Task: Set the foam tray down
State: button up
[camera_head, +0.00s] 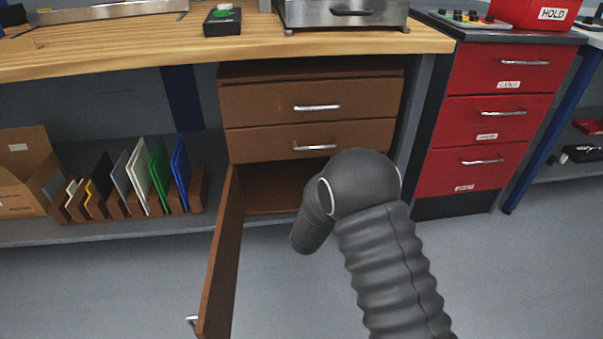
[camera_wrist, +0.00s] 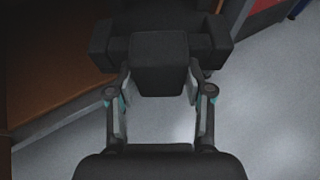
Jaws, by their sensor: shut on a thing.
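In the wrist view my gripper (camera_wrist: 160,46) is shut on a dark, blocky thing, which I take to be the foam tray (camera_wrist: 159,68). The dark fingers are on both sides of it, and its full outline is hard to make out against them. Brown wood lies to the left of the gripper and grey floor to the right. In the head view my arm reaches toward the wooden cabinet (camera_head: 312,88), in front of its open lower compartment (camera_head: 275,187). The gripper and the tray are hidden behind the arm there.
The cabinet's lower door (camera_head: 221,255) stands open toward me, left of my arm. Two shut drawers are above the opening. A red drawer unit (camera_head: 497,110) stands to the right. A rack of coloured panels (camera_head: 135,185) and a cardboard box (camera_head: 25,175) are on the left shelf.

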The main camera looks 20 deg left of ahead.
jog(key=s+a+f+n+y+b, duration=0.1)
jog(key=s+a+f, duration=0.15)
jog(key=a, duration=0.45)
jog(key=s+a+f+y+b, duration=0.1)
jog(key=s+a+f, duration=0.15)
jog(key=a, duration=0.35)
send_over(298, 196)
jog(key=shift+w+f+p, duration=0.15)
jog(key=shift+p, duration=0.25)
jog(key=shift+f, duration=1.8)
jog(key=o, duration=1.2)
jog(key=v, duration=1.2)
jog(key=shift+a+r, duration=0.1)
jog(key=shift+r, duration=0.1)
